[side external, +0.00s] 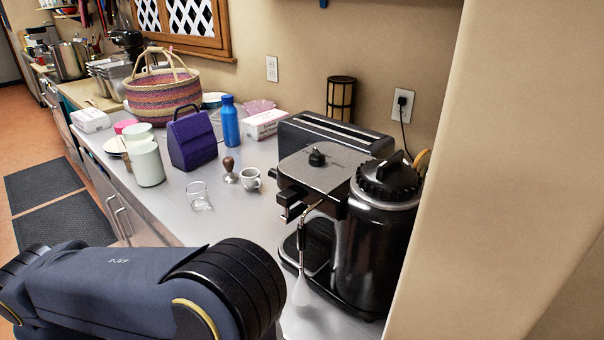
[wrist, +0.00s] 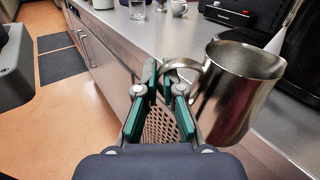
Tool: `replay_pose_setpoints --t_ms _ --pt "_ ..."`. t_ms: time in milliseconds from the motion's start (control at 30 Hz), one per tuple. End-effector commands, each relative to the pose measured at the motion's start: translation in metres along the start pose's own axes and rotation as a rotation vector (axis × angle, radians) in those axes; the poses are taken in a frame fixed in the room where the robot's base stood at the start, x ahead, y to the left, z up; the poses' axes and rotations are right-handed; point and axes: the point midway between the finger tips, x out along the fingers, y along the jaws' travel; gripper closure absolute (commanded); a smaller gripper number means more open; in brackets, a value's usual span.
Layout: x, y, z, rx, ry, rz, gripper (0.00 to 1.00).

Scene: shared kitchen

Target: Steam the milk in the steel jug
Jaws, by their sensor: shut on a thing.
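The steel jug (wrist: 233,98) is in the wrist view, right of centre, roughly upright with its open rim upward. My gripper (wrist: 167,78) is shut on the jug's handle (wrist: 188,66). The jug and gripper are out of sight in the side external view. The espresso machine (side external: 322,165) stands on the counter. Its steam wand (side external: 301,235) hangs at the front left, with a white plume (side external: 301,291) below the tip. The plume also shows beyond the jug in the wrist view (wrist: 277,41). The milk inside the jug cannot be seen.
A glass (side external: 198,196), a tamper (side external: 229,172) and a small cup (side external: 250,179) stand left of the machine. A purple block-shaped object (side external: 192,140) and white canisters (side external: 148,165) are farther back. The counter's front edge (wrist: 125,62) runs close beside my gripper.

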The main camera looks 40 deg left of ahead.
Motion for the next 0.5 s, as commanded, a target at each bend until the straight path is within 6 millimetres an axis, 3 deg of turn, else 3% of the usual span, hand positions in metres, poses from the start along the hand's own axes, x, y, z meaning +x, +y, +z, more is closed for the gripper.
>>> replay_pose_setpoints --t_ms 500 --pt "0.02 -0.026 -0.002 -0.001 -0.001 0.003 1.0"
